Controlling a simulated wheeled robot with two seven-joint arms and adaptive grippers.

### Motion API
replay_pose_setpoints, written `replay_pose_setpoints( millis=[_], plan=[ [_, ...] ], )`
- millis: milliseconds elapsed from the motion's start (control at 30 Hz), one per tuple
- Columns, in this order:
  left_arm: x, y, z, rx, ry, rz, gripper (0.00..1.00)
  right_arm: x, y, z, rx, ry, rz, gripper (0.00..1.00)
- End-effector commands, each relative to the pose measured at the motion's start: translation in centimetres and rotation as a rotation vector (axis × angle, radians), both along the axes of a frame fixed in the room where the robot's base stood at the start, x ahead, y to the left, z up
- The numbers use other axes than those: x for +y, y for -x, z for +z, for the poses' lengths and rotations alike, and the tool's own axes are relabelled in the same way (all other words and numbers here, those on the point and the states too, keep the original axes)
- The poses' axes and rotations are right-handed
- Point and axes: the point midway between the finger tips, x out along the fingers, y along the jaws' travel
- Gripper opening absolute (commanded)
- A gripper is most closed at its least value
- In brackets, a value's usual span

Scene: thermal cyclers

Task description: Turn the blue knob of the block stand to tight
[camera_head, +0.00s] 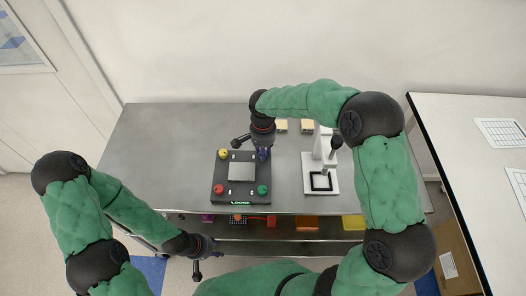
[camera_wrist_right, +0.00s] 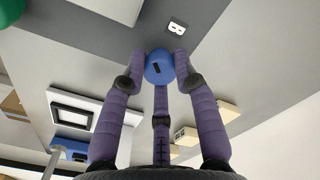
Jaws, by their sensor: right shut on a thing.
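The block stand (camera_head: 228,196) is a dark square plate on the steel table, with a grey block (camera_head: 242,172) in its middle. It has a yellow knob (camera_head: 223,154), a red knob (camera_head: 218,189) and a green knob (camera_head: 262,189) at three corners. The blue knob (camera_wrist_right: 158,66) is at the far right corner, mostly hidden by my right gripper in the head view. My right gripper (camera_head: 263,152) is shut on the blue knob, with purple fingers around it in the wrist view (camera_wrist_right: 159,75). The knob has a dark mark. My left gripper (camera_head: 197,273) is low at the front, off the table; its opening is unclear.
A white stand with a black square frame (camera_head: 320,191) is right of the block stand. Small yellowish blocks (camera_head: 307,126) lie behind. A lower shelf holds an orange bin (camera_head: 307,223) and others. The table's left part (camera_head: 160,150) is clear.

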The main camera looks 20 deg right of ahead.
Motion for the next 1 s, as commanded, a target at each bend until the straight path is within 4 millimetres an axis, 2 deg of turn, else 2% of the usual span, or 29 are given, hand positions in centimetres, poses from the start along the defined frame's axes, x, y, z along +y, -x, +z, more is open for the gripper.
replay_pose_setpoints(
  millis=[300,767,800,833,867,1000],
  plan=[
    [0.00,0.00,-0.24,0.000,0.000,0.000,0.40,0.01,-0.04,0.05,-0.002,-0.001,-0.086,0.00],
    [0.00,0.00,-0.26,0.000,0.000,0.000,0.40,0.02,-0.05,0.06,-0.002,-0.001,-0.094,0.00],
    [0.00,0.00,-0.26,0.000,0.000,0.000,0.40,0.02,-0.05,0.06,-0.002,-0.001,-0.094,0.41],
    [0.00,0.00,-0.26,0.000,0.000,0.000,0.40,0.02,-0.05,0.06,-0.002,-0.001,-0.094,0.50],
    [0.00,0.00,-0.26,0.000,0.000,0.000,0.40,0.02,-0.04,0.06,-0.002,-0.001,-0.094,0.54],
    [0.00,0.00,-0.26,0.000,0.000,0.000,0.40,0.01,-0.03,0.04,-0.001,0.000,-0.093,0.54]
  ],
)
